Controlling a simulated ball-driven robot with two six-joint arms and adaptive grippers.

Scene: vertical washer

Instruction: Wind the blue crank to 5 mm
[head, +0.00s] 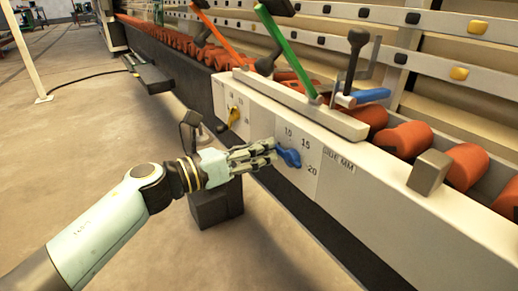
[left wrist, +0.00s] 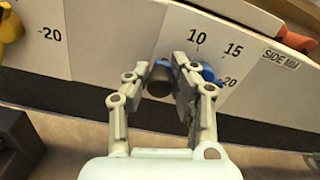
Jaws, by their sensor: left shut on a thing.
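The blue crank (head: 289,157) sits on the white front panel of the machine, beside a printed scale. The marks 10, 15 and 20 show around it; a 5 mark is not visible. My left gripper (head: 272,152) reaches in from the left and is shut on the blue crank. In the left wrist view, the fingers (left wrist: 173,82) stand on either side of a dark knob, with blue parts of the crank (left wrist: 207,73) behind and beside them. The fingers hide much of the crank, so its exact reading cannot be told. My right gripper is not in view.
A yellow crank (head: 234,116) with its own scale sits farther left on the panel. Above are an orange lever (head: 214,32), a green lever (head: 286,50) and a blue handle (head: 371,95). Red rollers (head: 405,142) line the machine. Open floor lies at left.

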